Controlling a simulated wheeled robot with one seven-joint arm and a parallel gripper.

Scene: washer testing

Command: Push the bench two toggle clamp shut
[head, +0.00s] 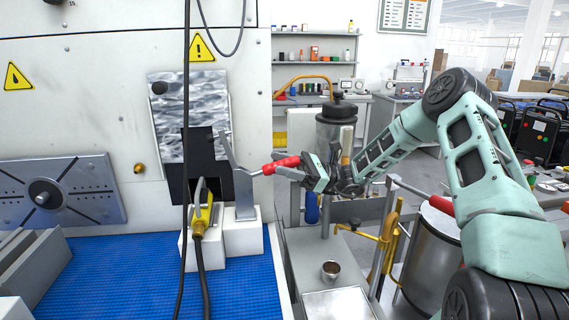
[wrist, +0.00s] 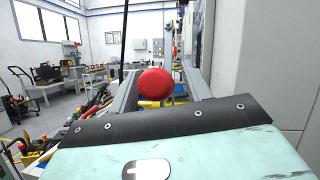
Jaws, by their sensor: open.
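The toggle clamp (head: 241,180) is a grey metal lever on a white block at the blue mat's right edge, against the machine panel. Its arm slants up, and a bar runs right to a red handle (head: 283,165). My gripper (head: 312,173) is at the right end of the red handle, open, with nothing seen held. In the wrist view the round red end of the handle (wrist: 156,84) stands just beyond the black-edged gripper part, with grey clamp bars behind. I cannot tell whether they touch.
A yellow-handled tool with a black cable (head: 203,215) stands left of the clamp. A dark canister (head: 336,125) stands behind my gripper. A small metal cup (head: 330,270) sits on the trolley below. The blue mat (head: 120,285) is bare in front.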

